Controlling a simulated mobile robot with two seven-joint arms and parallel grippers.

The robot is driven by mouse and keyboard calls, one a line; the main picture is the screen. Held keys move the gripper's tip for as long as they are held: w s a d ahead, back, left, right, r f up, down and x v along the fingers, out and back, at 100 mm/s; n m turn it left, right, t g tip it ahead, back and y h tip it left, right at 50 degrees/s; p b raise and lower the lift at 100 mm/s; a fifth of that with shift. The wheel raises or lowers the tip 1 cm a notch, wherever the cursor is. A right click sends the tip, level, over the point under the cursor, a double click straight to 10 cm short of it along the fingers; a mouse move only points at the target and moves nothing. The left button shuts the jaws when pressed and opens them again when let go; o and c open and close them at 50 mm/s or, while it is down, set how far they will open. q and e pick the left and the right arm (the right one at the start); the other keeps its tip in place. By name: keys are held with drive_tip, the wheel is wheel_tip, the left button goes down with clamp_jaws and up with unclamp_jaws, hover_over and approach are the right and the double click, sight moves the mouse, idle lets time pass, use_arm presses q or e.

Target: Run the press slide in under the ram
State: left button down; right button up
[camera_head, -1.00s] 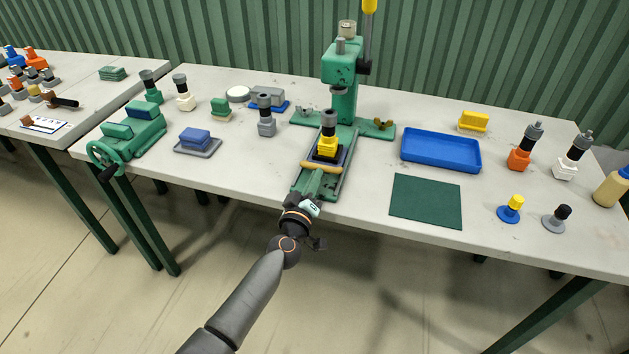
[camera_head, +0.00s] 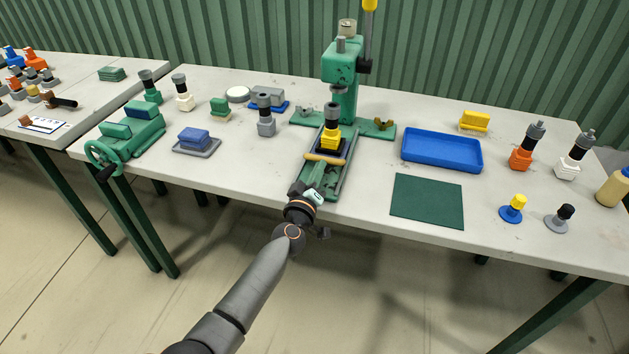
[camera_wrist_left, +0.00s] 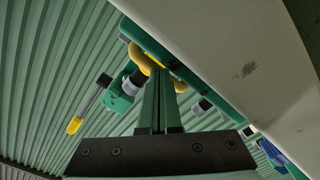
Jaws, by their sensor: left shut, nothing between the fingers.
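The green press (camera_head: 343,75) stands at the back of the table, its ram above the green bed (camera_head: 338,187). The press slide (camera_head: 345,150) sits on the bed's rails, in front of the ram. It bears an upright yellow fitting (camera_head: 331,138) with a dark and grey top, and has a tan bar handle (camera_head: 326,159) at its near end. My left gripper (camera_head: 319,171) is shut and empty, its fingers pointing at the handle from the near side. In the left wrist view the fingertips (camera_wrist_left: 160,72) are at the yellow handle (camera_wrist_left: 148,62), seemingly against it.
A blue tray (camera_head: 441,150) and a dark green mat (camera_head: 427,201) lie right of the press. A grey fitting (camera_head: 265,116) stands to its left, with a green vise (camera_head: 130,137) farther left. Several fittings stand at the right end.

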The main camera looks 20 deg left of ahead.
use_arm(q)
drive_tip(key=shift+w+b, duration=0.8)
drive_tip(key=shift+w, duration=0.65)
drive_tip(key=shift+s+r+p, duration=0.1)
drive_tip(key=shift+s+p, duration=0.9)
drive_tip(key=shift+s, duration=0.3)
drive_tip(key=shift+s+p, duration=0.55)
drive_tip(key=shift+s, duration=0.65)
drive_tip(key=shift+s, duration=0.1)
